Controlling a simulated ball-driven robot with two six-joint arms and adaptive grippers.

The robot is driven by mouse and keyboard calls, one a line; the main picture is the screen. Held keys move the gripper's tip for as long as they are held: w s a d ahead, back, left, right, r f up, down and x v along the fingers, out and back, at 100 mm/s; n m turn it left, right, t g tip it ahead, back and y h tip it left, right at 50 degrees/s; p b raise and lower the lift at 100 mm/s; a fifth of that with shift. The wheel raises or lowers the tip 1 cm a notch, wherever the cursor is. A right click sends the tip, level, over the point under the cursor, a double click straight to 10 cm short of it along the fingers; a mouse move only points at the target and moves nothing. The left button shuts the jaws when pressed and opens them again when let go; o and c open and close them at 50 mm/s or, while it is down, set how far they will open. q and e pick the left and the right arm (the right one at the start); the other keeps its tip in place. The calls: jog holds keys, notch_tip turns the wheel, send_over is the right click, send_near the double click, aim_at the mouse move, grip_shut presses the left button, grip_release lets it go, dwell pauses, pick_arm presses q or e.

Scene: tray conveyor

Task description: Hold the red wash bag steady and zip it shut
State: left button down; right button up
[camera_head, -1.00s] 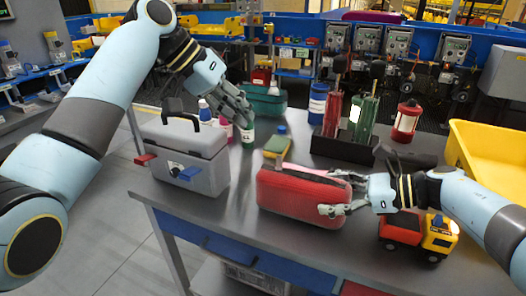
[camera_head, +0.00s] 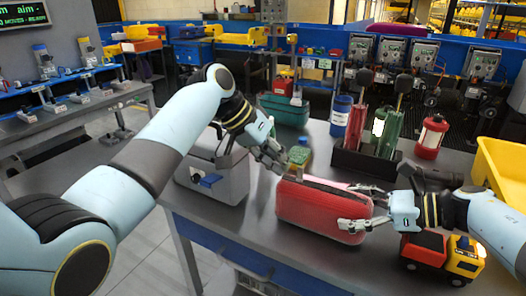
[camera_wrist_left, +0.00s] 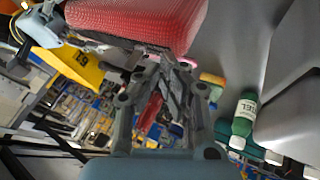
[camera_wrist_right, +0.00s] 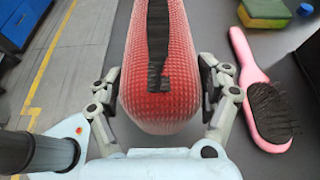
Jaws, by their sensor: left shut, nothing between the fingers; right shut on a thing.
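The red wash bag (camera_head: 315,210) lies on the grey table in the head view. In the right wrist view a dark zip strip (camera_wrist_right: 158,40) runs along its top and ends at a small dark patch near my gripper. My right gripper (camera_head: 366,208) is shut on the bag's right end, one finger on each side. My left gripper (camera_head: 276,163) is shut and empty, just beyond the bag's left end. In the left wrist view its fingers (camera_wrist_left: 172,78) are close below the bag (camera_wrist_left: 135,20). I cannot tell whether they touch it.
A pink hairbrush (camera_wrist_right: 262,100) lies close behind the bag. A sponge (camera_head: 299,156) and a green bottle (camera_wrist_left: 243,118) are near my left gripper. A grey box (camera_head: 222,180) stands left, a toy truck (camera_head: 440,255) right, and a dark rack (camera_head: 362,165) behind.

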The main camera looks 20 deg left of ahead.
pick_arm(q)
jog(key=shift+s+d, duration=0.1)
jog(key=shift+d, duration=0.5)
jog(key=d, duration=0.6)
jog(key=s+d, duration=0.1)
jog(key=d, duration=0.2)
jog(key=shift+d, duration=0.2)
